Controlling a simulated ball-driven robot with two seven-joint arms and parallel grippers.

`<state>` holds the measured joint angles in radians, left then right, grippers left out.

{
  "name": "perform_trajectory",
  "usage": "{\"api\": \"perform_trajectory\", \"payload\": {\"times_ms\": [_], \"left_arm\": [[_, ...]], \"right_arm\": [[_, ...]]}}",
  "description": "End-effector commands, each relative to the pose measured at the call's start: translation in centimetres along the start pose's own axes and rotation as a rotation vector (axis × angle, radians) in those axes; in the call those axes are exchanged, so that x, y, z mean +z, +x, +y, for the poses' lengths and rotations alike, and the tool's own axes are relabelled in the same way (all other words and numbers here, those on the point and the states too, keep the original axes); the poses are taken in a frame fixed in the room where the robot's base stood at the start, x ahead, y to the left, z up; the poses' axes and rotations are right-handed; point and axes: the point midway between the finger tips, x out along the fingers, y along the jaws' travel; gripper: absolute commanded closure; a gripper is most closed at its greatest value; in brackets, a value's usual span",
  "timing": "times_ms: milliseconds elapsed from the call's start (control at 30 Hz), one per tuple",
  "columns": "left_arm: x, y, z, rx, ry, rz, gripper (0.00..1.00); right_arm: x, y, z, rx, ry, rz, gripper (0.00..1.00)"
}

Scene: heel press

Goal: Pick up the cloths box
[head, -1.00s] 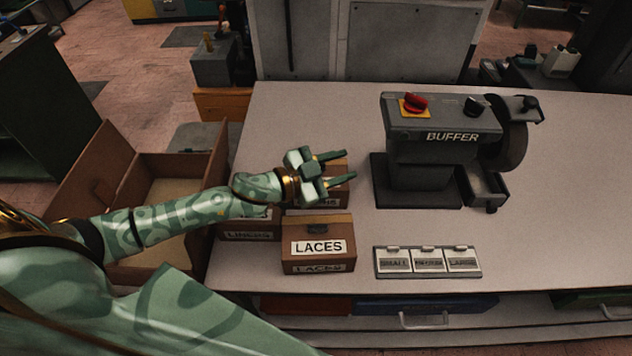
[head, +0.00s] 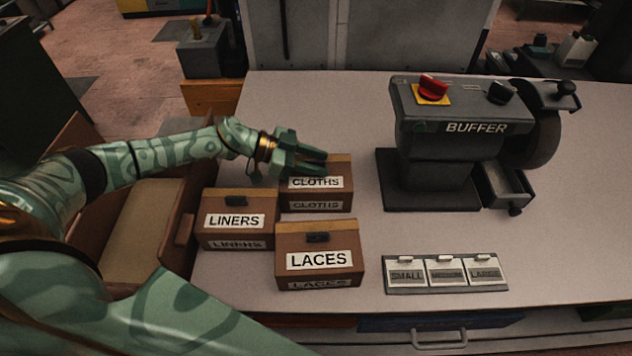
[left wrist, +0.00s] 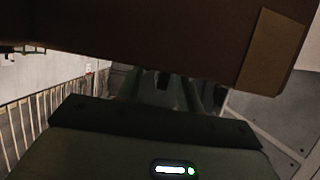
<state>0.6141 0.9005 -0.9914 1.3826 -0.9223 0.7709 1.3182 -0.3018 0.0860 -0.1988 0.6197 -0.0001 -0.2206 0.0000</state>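The brown cloths box (head: 335,195), with its white CLOTHS label, stands on the table behind the other two boxes. My left gripper (head: 318,162) is at the upper part of this box and hides some of its top and the handle area. Its two fingers look spread apart. In the left wrist view a brown box face (left wrist: 150,35) fills the top, with a small dark piece between the two dim fingers (left wrist: 163,90). Contact with the box is hard to tell. My right gripper is not in view.
The LINERS box (head: 238,205) and LACES box (head: 318,240) stand in front of the cloths box. An open carton (head: 140,225) is at the left. The buffer machine (head: 450,140) and a label tray (head: 445,288) stand to the right. Bare table lies between.

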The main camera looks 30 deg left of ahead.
Motion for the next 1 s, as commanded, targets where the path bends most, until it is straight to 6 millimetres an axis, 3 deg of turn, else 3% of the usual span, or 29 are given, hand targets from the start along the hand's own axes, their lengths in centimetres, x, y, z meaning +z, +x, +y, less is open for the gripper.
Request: {"api": "perform_trajectory", "payload": {"times_ms": [200,333,367,1000], "left_arm": [[0.0,0.17,0.0,-0.001,0.001,0.0,0.64],[-0.01,0.15,-0.01,-0.001,0.001,0.0,0.97],[0.0,0.15,-0.01,-0.001,0.001,0.0,1.0],[-0.02,0.14,-0.01,-0.001,0.001,0.001,1.0]], "right_arm": [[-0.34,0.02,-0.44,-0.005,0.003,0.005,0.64],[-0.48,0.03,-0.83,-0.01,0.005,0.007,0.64],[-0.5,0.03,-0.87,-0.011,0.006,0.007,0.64],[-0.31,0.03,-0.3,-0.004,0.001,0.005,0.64]]}}
